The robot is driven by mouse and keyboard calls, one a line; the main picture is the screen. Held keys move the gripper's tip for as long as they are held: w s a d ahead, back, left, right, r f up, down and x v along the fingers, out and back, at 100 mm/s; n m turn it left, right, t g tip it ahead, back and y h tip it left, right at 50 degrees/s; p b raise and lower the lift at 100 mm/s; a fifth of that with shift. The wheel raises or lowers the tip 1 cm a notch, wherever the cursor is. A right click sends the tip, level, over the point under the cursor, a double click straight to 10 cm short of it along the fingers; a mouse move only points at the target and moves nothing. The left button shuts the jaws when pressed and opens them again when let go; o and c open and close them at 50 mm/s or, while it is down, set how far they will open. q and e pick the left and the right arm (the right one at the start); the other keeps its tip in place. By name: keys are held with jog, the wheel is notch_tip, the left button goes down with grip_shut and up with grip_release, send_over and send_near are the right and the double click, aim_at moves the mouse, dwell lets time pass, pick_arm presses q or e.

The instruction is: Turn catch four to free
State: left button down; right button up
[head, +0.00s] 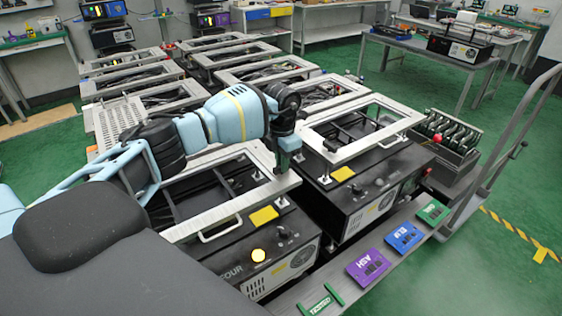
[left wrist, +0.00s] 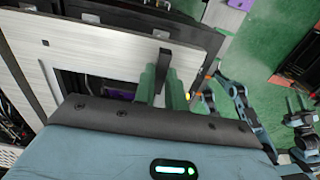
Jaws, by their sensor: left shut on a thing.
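Fixture four (head: 215,215) is a black box under a pale metal frame. The word FOUR is on its front, beside a lit yellow lamp (head: 258,255). In the head view the gripper hides most of the catch. Light blue links, perhaps of my right arm, show small in the left wrist view; its jaw state is unclear.
A neighbouring fixture with a pale frame (head: 360,130) stands close on the right. Several more stand behind. A grey ledge in front bears purple (head: 367,264), blue (head: 403,236) and green (head: 433,212) plates. A grey rail (head: 500,150) rises at right; green floor lies beyond.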

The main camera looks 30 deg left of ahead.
dwell(0.5)
pick_arm(q)
jog(key=c, duration=1.4)
grip_release()
jog(key=shift+c, duration=0.2)
jog(key=shift+r, duration=3.9)
